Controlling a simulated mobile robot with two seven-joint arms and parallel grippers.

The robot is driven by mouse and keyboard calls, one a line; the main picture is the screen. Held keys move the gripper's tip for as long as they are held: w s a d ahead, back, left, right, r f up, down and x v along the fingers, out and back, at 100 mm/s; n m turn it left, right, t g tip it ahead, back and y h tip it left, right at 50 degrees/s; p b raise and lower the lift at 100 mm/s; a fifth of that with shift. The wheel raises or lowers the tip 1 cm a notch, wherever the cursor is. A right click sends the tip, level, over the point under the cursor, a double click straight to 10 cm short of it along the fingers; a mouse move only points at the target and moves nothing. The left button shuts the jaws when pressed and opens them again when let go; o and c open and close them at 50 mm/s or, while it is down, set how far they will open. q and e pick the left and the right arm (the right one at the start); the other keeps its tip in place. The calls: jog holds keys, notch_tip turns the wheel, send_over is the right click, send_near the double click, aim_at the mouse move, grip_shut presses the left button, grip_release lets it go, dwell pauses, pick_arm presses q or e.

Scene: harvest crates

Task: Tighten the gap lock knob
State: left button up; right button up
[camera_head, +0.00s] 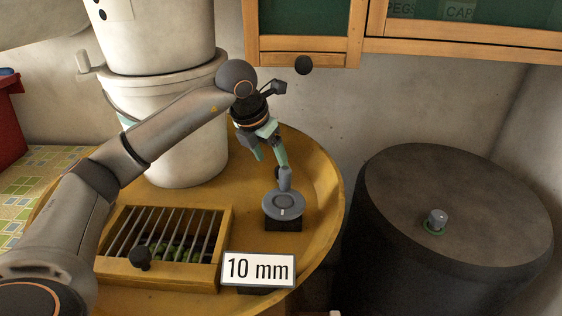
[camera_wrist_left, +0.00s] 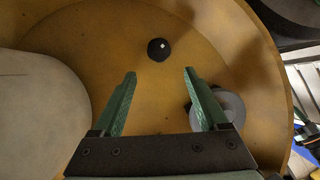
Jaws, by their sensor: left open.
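My left gripper (camera_head: 271,158) is open and empty above the back right of the round yellow tray, and its two green fingers also show in the left wrist view (camera_wrist_left: 159,75). A black round knob (camera_wrist_left: 158,49) with a pale spot lies just beyond and between the fingertips in that view, apart from them. A grey disc dial (camera_head: 282,207) with an upright post stands on a dark block below the gripper; its disc (camera_wrist_left: 232,106) is partly behind the right finger in the wrist view. Another dark knob (camera_head: 141,257) sits at the barred wooden box's front. Which is the gap lock knob is unclear.
The barred wooden box (camera_head: 226,240) holds green things under its bars. A "10 mm" sign (camera_head: 258,269) stands beside it. White buckets (camera_head: 175,130) rise at the back left. A dark drum (camera_head: 450,200) stands right; a wooden cabinet (camera_head: 300,52) hangs above.

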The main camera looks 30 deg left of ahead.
pick_arm(q)
jog(key=w+f, duration=0.3)
jog(key=shift+w+f, duration=0.15)
jog(key=shift+w, duration=0.1)
jog(key=shift+x, duration=0.75)
jog(key=shift+c, duration=0.2)
grip_shut()
